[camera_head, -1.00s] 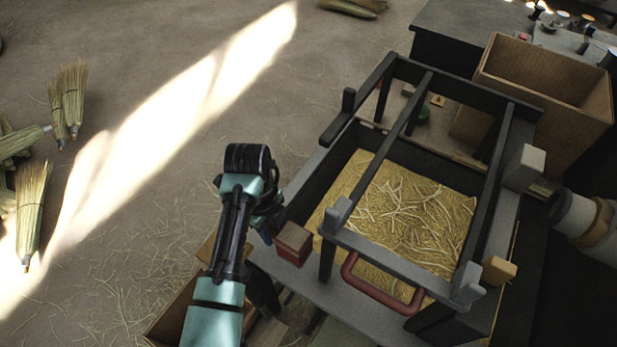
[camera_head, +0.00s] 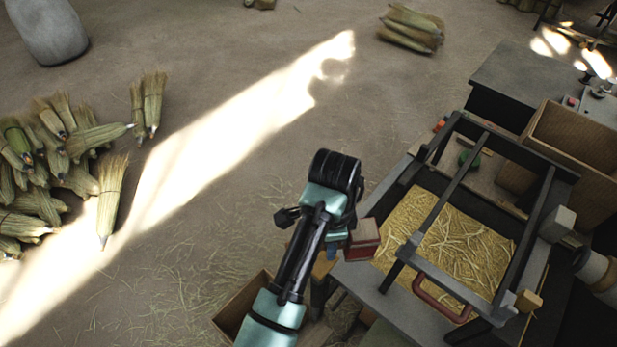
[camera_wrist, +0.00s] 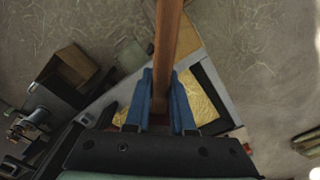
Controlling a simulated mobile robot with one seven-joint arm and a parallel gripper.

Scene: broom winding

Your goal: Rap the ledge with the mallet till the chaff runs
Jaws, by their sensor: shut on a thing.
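My gripper (camera_wrist: 161,80) is shut on a reddish-brown wooden handle of the mallet (camera_wrist: 168,35), which runs up out of the wrist view between the blue fingers. In the head view my gripper (camera_head: 334,250) is low at the left side of the bench. The mallet's red-brown block head (camera_head: 364,237) shows just right of it, close to the tray's left edge; contact cannot be told. The chaff (camera_head: 450,240) is yellow straw lying in a dark-walled tray under a dark frame. A grey ledge (camera_head: 388,296) runs along the tray's near side.
A red handle (camera_head: 440,303) sticks out at the tray's front. A wooden crate (camera_head: 572,135) stands at the back right. An open box (camera_head: 240,305) is at lower left. Broom bundles (camera_head: 60,150) lie on the floor at left. The floor in between is mostly clear.

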